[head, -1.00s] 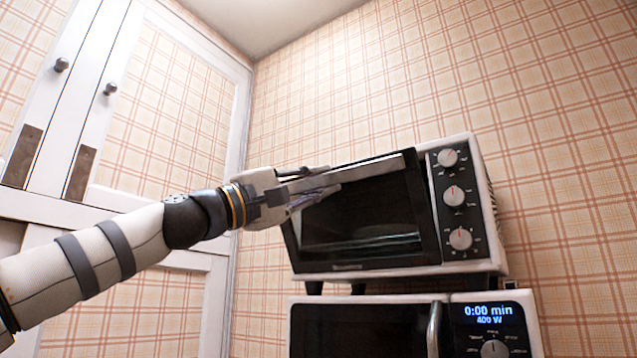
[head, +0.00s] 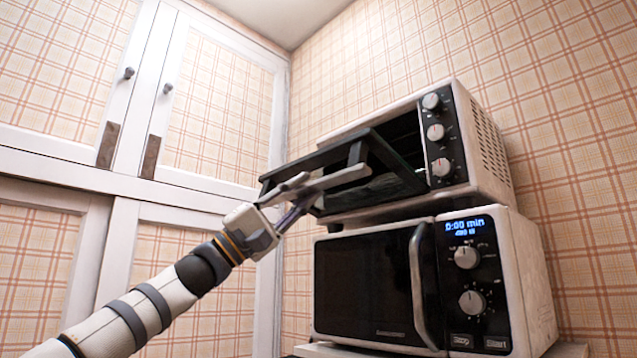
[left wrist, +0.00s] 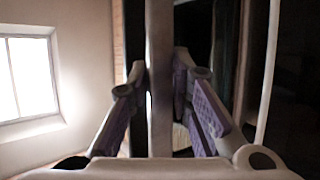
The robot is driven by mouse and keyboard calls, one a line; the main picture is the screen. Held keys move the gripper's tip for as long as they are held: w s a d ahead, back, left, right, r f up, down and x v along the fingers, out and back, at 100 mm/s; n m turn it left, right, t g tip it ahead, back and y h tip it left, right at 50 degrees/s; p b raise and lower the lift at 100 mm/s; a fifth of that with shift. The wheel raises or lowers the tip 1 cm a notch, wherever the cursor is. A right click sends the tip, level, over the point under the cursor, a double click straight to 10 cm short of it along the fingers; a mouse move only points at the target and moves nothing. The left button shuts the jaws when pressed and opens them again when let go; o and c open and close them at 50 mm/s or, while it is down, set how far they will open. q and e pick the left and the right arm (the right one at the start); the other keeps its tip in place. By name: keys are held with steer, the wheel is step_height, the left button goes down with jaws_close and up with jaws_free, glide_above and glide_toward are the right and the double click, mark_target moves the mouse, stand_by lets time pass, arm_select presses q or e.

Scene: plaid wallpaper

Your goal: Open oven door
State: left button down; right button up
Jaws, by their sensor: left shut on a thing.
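The toaster oven (head: 487,150) is white with a black front and sits on top of a microwave. Its dark door (head: 400,180) is partly open, tilted out and down from the top, with a dark gap into the cavity above it. The light bar handle (head: 345,177) runs along the door's outer edge. My left gripper (head: 300,194) is shut on this handle near its left end. In the left wrist view the handle (left wrist: 160,75) stands upright between the two purple-padded fingers (left wrist: 160,100). My right gripper is not in view.
The microwave (head: 365,285) below has a curved handle (head: 420,285) and a lit display. White cabinets with plaid panels (head: 220,110) stand at the left. Plaid wall lies behind the ovens. A window (left wrist: 25,80) shows in the left wrist view.

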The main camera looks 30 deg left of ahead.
arm_select(q)
steer(key=shift+w+d+f+b, duration=0.1)
steer(key=shift+w+f+b, duration=0.1)
steer(key=shift+f+b, duration=0.65)
steer(key=shift+w+d+f+b, duration=0.15)
steer(key=shift+f+b, duration=0.3)
steer(key=shift+f, duration=0.7)
steer(key=c, duration=1.5)
jaws_free()
steer(key=v, duration=1.2)
steer(key=shift+a+r, duration=0.1)
